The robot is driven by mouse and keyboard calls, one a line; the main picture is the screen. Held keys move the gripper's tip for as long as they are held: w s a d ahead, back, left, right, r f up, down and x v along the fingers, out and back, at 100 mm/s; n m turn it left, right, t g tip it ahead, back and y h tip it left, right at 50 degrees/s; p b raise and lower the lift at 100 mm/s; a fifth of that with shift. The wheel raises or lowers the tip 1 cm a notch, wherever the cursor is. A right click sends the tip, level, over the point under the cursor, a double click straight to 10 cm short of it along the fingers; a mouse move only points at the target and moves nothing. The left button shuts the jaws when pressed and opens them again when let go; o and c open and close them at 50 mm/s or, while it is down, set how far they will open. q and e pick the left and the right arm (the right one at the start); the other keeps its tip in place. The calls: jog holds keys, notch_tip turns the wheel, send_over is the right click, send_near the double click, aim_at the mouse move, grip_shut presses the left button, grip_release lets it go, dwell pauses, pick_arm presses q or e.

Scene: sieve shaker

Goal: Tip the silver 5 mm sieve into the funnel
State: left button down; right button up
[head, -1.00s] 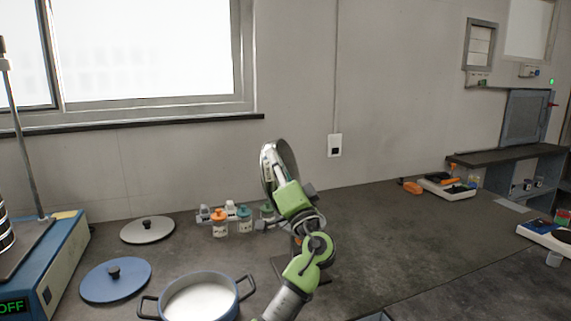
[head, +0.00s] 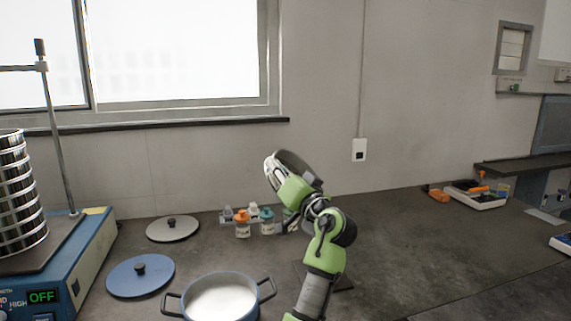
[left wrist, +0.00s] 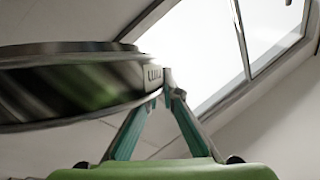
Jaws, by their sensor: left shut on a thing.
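My left gripper (head: 277,173) is shut on the rim of a silver sieve (head: 297,161). It holds the sieve in the air above the back of the bench, steeply tilted and partly hidden behind the gripper. In the left wrist view the sieve (left wrist: 75,88) fills the left side, its shiny wall and small label close by the fingertips (left wrist: 170,90). The label is too blurred to read. I cannot make out the funnel; a dark flat base (head: 340,280) shows partly behind my arm. My right gripper is not in view.
A blue pot (head: 221,296) of white material stands at the front. A blue lid (head: 140,276), a grey lid (head: 173,229) and small bottles (head: 242,224) lie behind it. The shaker (head: 70,270) with a sieve stack (head: 18,195) is at left.

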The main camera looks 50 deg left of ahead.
aim_at(267, 177)
pick_arm(q)
jog(key=shift+s+a+f+n+h, duration=0.15)
jog(key=shift+s+a+n+h, duration=0.05)
jog(key=shift+a+n+h, duration=0.15)
jog(key=shift+s+a+f, duration=0.1)
jog(key=shift+a+f, duration=0.05)
jog(key=shift+s+a+f+n+g+h+p, duration=0.2)
jog(key=shift+s+a+f+n+h+p, duration=0.15)
jog(key=shift+f+n+h, duration=0.25)
jog(key=shift+s+a+f+n+g+h+p, duration=0.1)
jog(key=shift+a+f+n+g+h+p, duration=0.15)
jog(key=shift+a+f+n+h, duration=0.25)
jog(key=shift+s+a+f+n+h+p, duration=0.2)
jog(key=shift+f+h, duration=0.1)
jog(key=shift+f, duration=0.1)
jog(key=shift+s+a+f+n+h+p, duration=0.15)
jog(key=shift+a+f+h, duration=0.1)
jog(key=shift+f, duration=0.15)
